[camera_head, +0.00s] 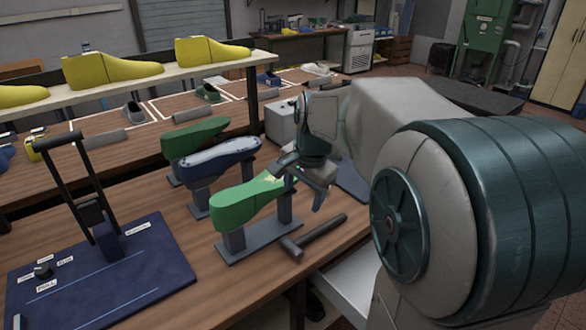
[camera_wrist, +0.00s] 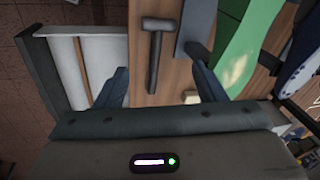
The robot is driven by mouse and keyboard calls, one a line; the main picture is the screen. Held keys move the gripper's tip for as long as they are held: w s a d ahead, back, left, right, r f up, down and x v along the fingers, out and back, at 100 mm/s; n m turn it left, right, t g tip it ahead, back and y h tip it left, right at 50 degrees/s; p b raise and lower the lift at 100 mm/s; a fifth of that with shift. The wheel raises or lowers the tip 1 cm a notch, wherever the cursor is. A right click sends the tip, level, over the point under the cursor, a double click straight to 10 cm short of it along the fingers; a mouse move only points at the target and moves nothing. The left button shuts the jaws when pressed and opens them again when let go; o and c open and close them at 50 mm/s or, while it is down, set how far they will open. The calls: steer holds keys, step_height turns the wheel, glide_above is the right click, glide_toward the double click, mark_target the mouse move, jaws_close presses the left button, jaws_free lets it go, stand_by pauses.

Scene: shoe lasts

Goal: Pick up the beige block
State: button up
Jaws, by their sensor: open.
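A small beige block (camera_wrist: 190,97) shows in the wrist view on the wooden bench top, between the fingers in the picture and close to the right one. It lies low in that view, near the edge of the gripper body, which may hide part of it. I cannot make it out clearly in the head view. My gripper (camera_wrist: 161,84) is open, with its two dark fingers apart and nothing held. In the head view my gripper (camera_head: 304,181) is over the bench beside the front green shoe last (camera_head: 246,200).
A dark hammer (camera_head: 312,236) lies on the bench near the front edge; it also shows in the wrist view (camera_wrist: 154,60). A blue last (camera_head: 208,158) and another green last stand behind. A navy-based press (camera_head: 110,270) is at left. A white tray (camera_wrist: 90,62) adjoins the bench.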

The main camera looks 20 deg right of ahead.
steer(key=w+d+f+m+p, duration=0.1)
steer(key=w+d+f+m, duration=0.3)
steer(key=w+d+m, duration=0.7)
steer(key=w+d+f+m, duration=0.5)
steer(key=w+d+m, duration=0.3)
steer(key=w, duration=0.5)
steer(key=shift+m+y, duration=0.3)
steer(key=shift+m, duration=0.3)
steer(key=p+x, duration=0.1)
steer(key=x, duration=0.7)
steer(key=p+x, duration=0.1)
steer(key=x, duration=0.4)
steer(key=shift+w+a+p, duration=0.1)
steer(key=shift+a+p, duration=0.2)
steer(key=shift+a, duration=0.1)
steer(key=c, duration=1.1)
